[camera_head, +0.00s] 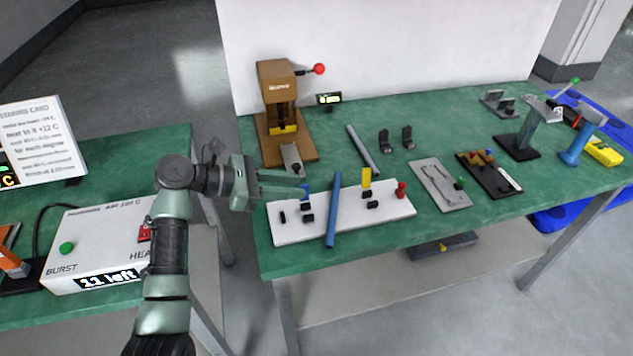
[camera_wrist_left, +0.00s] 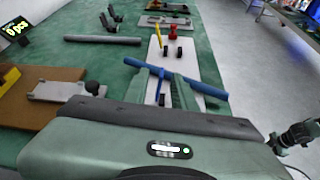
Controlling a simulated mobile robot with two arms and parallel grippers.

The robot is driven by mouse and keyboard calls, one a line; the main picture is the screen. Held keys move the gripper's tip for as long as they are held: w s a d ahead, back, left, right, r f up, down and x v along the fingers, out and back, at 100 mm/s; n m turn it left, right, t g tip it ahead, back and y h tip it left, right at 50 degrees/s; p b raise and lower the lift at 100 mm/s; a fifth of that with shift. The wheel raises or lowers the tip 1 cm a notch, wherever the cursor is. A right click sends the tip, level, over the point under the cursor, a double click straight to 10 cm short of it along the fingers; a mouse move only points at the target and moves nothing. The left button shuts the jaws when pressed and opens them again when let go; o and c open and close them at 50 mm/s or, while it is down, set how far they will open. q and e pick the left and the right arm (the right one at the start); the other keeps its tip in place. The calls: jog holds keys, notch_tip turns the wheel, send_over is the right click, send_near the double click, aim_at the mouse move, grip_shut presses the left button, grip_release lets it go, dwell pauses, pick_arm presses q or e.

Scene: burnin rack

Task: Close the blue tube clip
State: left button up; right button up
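A white board (camera_head: 282,226) lies on the green bench. The small blue clip (camera_head: 305,190) stands up near its left end, by small black blocks. A long blue tube (camera_head: 334,210) lies across the board to the right of the clip; it also shows in the left wrist view (camera_wrist_left: 205,88). My left gripper (camera_head: 302,184) reaches in from the left, its fingers apart and their tips at the blue clip. In the left wrist view the fingers (camera_wrist_left: 165,80) show a gap with nothing clearly gripped. I cannot tell whether they touch the clip. Part of my right arm shows there at the right edge.
A yellow clip (camera_head: 366,178) stands upright on the board, near a red knob (camera_head: 401,190). A brown press (camera_head: 279,95) stands behind, with a grey tube (camera_head: 362,152) beside it. A grey plate (camera_head: 440,185) lies to the right. A heater box (camera_head: 100,245) sits on the left table.

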pick_arm(q)
jog(key=x, duration=0.6)
jog(key=shift+s+d, duration=0.1)
jog(key=shift+d, duration=0.1)
jog(key=shift+c, duration=0.3)
grip_shut()
